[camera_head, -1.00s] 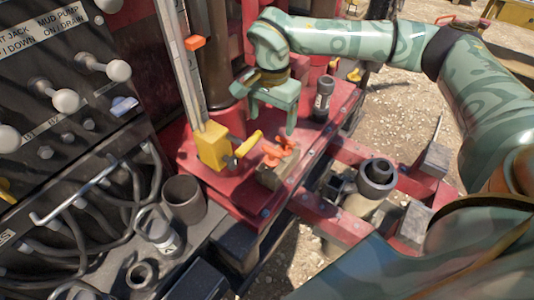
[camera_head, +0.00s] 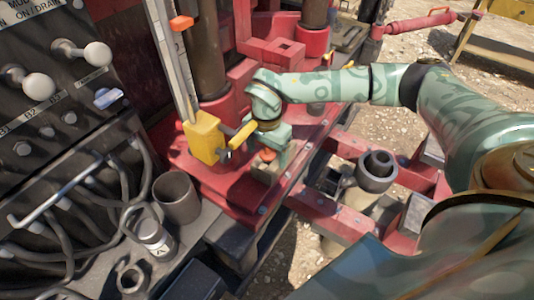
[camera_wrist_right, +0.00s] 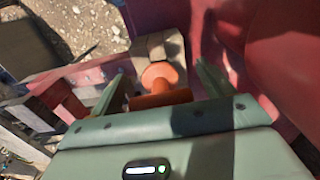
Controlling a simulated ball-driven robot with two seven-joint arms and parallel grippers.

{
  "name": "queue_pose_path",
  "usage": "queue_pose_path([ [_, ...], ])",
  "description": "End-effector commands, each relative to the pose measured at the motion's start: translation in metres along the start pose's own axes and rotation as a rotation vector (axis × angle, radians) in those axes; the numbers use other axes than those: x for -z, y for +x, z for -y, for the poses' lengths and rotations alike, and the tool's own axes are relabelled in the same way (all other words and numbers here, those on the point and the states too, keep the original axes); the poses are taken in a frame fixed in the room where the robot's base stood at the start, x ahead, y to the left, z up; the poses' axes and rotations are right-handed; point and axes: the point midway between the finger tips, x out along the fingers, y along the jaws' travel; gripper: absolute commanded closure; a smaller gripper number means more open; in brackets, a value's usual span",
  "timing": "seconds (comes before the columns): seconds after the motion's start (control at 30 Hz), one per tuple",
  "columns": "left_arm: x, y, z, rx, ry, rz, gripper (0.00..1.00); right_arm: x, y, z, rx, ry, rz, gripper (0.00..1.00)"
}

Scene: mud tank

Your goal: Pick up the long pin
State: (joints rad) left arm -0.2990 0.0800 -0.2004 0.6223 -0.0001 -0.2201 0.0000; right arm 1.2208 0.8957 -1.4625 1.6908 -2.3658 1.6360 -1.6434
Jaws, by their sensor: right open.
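Orange pin parts (camera_head: 267,155) stand at a tan block (camera_head: 266,172) on the red deck. In the right wrist view I see a round orange head (camera_wrist_right: 158,74) at the block (camera_wrist_right: 158,45) and an orange crosswise bar (camera_wrist_right: 160,98) nearer to me. I cannot tell which belongs to the long pin, or its length. My right gripper (camera_head: 277,150) is over the block and partly hides the orange parts. In its wrist view, the open fingers (camera_wrist_right: 161,70) are on either side of the orange parts. I cannot tell whether they touch. My left gripper is not in view.
A yellow bracket with a handle (camera_head: 204,139) stands just left of my right gripper. A dark cup (camera_head: 176,198) and a jar (camera_head: 155,238) stand on the ledge at lower left. A control panel (camera_head: 60,75) with knobs is at the left.

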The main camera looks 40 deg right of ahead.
Motion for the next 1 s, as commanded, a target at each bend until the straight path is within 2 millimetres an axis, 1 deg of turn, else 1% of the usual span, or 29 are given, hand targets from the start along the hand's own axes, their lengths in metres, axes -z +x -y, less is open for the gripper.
queue_pose_path([
  [0.1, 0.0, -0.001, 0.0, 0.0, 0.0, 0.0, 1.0, 0.0, -0.002, 0.0, 0.002, 0.0, -0.001, 0.2],
  [0.13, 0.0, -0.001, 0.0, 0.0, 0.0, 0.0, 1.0, 0.0, -0.002, 0.0, 0.002, 0.0, -0.001, 0.23],
  [0.17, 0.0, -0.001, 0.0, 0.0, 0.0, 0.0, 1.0, 0.0, -0.002, 0.0, 0.002, 0.001, -0.001, 0.31],
  [0.2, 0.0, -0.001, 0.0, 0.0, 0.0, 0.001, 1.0, 0.0, -0.002, 0.0, 0.001, 0.001, -0.001, 0.42],
  [0.27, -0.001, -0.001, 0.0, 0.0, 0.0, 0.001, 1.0, 0.0, -0.002, 0.0, 0.001, 0.001, -0.001, 0.59],
  [0.3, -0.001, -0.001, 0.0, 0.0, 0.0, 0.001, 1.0, 0.0, -0.002, 0.0, 0.001, 0.001, -0.001, 0.7],
  [0.33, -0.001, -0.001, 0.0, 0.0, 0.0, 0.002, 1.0, 0.0, -0.002, 0.0, 0.001, 0.001, -0.001, 0.72],
  [0.57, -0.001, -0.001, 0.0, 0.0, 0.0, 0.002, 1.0, 0.001, -0.003, 0.0, 0.002, 0.001, -0.001, 0.72],
  [0.67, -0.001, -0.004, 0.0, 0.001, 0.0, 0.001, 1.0, 0.001, -0.011, 0.001, 0.004, 0.001, -0.002, 0.72],
  [0.77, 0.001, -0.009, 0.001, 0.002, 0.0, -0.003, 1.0, 0.001, -0.031, 0.001, 0.007, 0.001, -0.003, 0.72],
  [0.9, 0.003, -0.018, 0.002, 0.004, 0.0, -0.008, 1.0, 0.001, -0.064, 0.001, 0.007, 0.002, -0.003, 0.72],
  [1.0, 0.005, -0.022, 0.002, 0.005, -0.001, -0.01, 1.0, 0.001, -0.083, 0.001, 0.006, 0.0, -0.002, 0.72],
])
